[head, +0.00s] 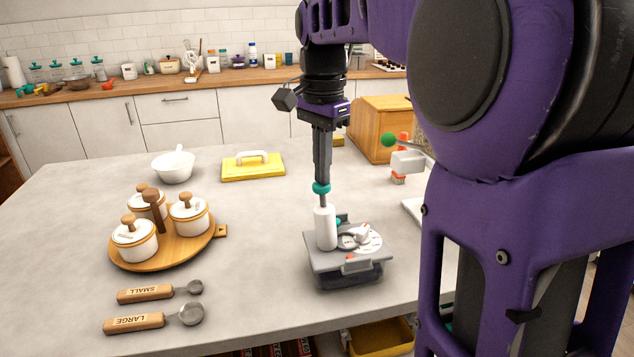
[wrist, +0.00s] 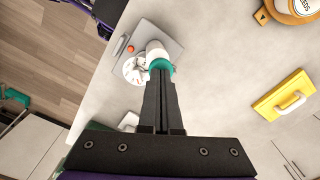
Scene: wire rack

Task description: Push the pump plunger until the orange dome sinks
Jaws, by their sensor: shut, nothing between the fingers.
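The pump is a white upright cylinder (head: 325,228) on a grey base (head: 318,258) with a white dial (head: 366,240). A teal plunger knob (head: 321,188) on a thin rod stands above the cylinder. A small orange dome (head: 350,256) shows low at the front of the base; it also shows in the wrist view (wrist: 131,49), raised above the plate. My gripper (head: 322,182) points straight down, shut and empty, with its fingertips at the top of the teal knob. In the wrist view the fingertips (wrist: 160,73) overlap the knob (wrist: 163,67); contact is hard to confirm.
A wooden tray (head: 216,231) with lidded white jars and two measuring spoons (head: 160,291) lie left. A white bowl (head: 173,166) and a yellow block with a handle (head: 252,167) stand behind. A wooden box (head: 375,125) is back right.

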